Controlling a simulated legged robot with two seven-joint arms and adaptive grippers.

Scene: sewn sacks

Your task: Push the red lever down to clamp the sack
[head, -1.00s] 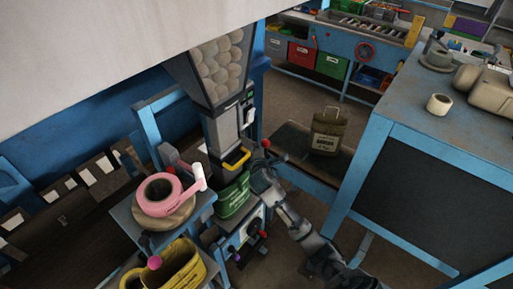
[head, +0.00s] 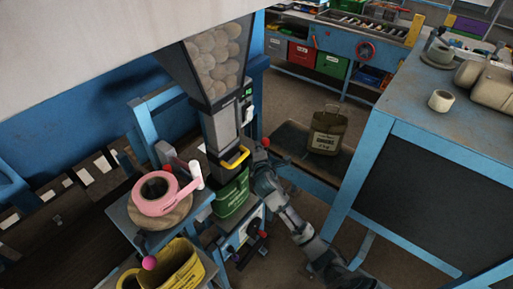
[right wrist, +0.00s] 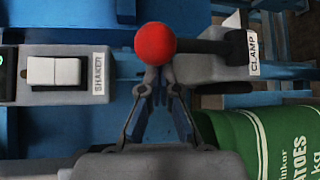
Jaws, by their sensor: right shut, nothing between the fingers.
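The red lever knob (head: 265,143) shows on the right side of the filling spout. In the right wrist view the red ball (right wrist: 155,43) sits on a dark arm running right to a grey block with the CLAMP label (right wrist: 253,53). The green sack (head: 232,196) hangs under the spout; part of it shows in the right wrist view (right wrist: 270,140). My right gripper (head: 258,165) is shut and empty, close below the knob in the picture. Its fingertips (right wrist: 160,74) appear at the ball's lower edge; I cannot tell whether they touch. My left gripper is not in view.
A SHAKER switch (right wrist: 53,72) lies left of the lever. A brown sack (head: 327,132) stands on a low bench to the right. A blue-framed table (head: 400,140) fills the right.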

